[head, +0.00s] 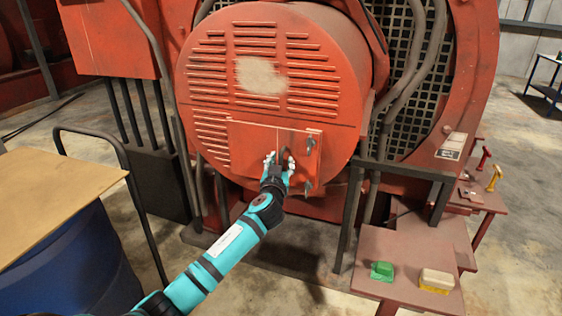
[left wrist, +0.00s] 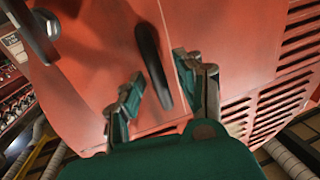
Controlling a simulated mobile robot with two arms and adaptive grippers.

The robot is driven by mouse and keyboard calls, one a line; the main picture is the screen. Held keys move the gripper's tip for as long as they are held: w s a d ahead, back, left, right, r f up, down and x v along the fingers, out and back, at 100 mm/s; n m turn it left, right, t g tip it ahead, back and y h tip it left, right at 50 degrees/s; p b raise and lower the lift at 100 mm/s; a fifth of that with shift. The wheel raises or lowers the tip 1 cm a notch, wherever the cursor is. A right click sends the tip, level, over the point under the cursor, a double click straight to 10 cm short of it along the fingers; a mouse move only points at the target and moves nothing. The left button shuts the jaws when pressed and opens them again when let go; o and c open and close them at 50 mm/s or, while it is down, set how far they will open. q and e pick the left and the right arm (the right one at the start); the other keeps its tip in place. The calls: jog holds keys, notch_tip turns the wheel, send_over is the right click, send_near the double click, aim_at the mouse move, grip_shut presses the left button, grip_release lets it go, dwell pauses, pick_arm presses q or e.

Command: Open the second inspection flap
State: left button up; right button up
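The inspection flap (head: 298,143) is a red panel low on the front of a round, louvred red housing (head: 262,50). It looks closed or nearly so; I cannot tell exactly. A dark curved handle (head: 286,153) is on it, and it shows large in the left wrist view (left wrist: 153,62). My left gripper (head: 279,162) is at the handle. In the left wrist view the fingers (left wrist: 160,93) are apart, one on each side of the handle's lower end, with visible gaps. Another dark fitting (head: 308,186) is at the flap's lower right. My right gripper is not in view.
A blue drum (head: 75,265) with a brown board (head: 55,195) on top stands at the left. A dark rail (head: 405,170) runs right of the flap. A red step (head: 405,265) at lower right carries a green block (head: 382,271) and a yellow-and-white block (head: 436,281).

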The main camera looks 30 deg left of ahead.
pick_arm(q)
grip_shut()
dwell(0.6)
